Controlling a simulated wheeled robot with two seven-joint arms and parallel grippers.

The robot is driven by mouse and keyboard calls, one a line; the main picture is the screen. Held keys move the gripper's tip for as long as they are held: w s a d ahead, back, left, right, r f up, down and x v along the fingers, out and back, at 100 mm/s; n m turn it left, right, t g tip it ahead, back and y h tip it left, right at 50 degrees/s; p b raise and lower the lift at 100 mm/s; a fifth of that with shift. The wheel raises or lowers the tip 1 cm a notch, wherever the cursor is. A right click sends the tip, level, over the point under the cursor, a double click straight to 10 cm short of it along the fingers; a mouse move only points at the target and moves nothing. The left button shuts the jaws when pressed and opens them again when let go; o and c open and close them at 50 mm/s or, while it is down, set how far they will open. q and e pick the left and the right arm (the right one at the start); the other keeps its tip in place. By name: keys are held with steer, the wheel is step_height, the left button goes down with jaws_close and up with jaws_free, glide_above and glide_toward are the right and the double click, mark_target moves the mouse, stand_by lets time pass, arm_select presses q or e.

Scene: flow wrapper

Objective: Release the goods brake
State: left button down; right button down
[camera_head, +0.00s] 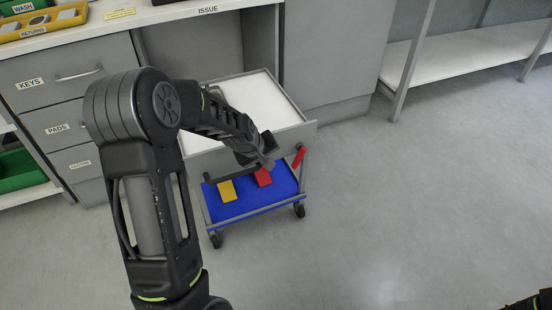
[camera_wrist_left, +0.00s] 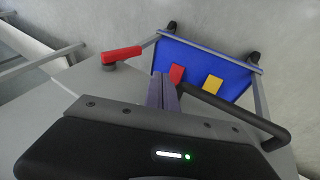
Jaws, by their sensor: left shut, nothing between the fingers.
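A small trolley stands on the floor with a blue deck (camera_head: 255,205). On the deck lie a red pedal-like piece (camera_head: 264,177) and a yellow one (camera_head: 228,191); both also show in the left wrist view, red (camera_wrist_left: 177,73) and yellow (camera_wrist_left: 213,85). A red lever (camera_head: 299,157) sits at the right front corner; in the left wrist view this lever (camera_wrist_left: 122,54) is left of my fingers. No brake label is readable. My left gripper (camera_head: 268,161) is shut and empty, above the deck by the grey front panel; its fingers (camera_wrist_left: 163,92) point towards the red piece. Contact cannot be told.
An open grey drawer or box with a white inside (camera_head: 250,92) is above the trolley. A black bar handle (camera_wrist_left: 245,115) is beside my fingers. Cabinet drawers (camera_head: 62,130) stand left and a white shelf (camera_head: 460,60) right.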

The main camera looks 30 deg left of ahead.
arm_select(q)
steer(key=s+r, duration=0.2)
steer(key=s, duration=0.1)
steer(key=shift+s+a+r+p, duration=0.15)
steer(key=shift+a+r+p, duration=0.15)
steer(key=shift+a+r, duration=0.1)
steer(key=s+d+f+m+h, duration=0.1)
steer(key=s+d+f+m, duration=0.15)
steer(key=d+f, duration=0.4)
steer(key=s+d+f+m, duration=0.2)
steer(key=d+f+m, duration=0.1)
steer(key=d+f, duration=0.35)
steer(key=s+d+f+m+g+h, duration=0.1)
steer(key=s+d+f+m+g, duration=0.15)
steer(key=s+d+f, duration=0.45)
steer(key=s+d+f+m+g+h, duration=0.1)
steer(key=s+d+f+g+h, duration=0.15)
steer(key=s+d, duration=0.85)
step_height(320, 180, up, 26)
steer(key=s+d+p, duration=0.1)
steer(key=p, duration=2.5)
steer(key=shift+d+r+p, duration=0.2)
steer(key=shift+p, duration=0.1)
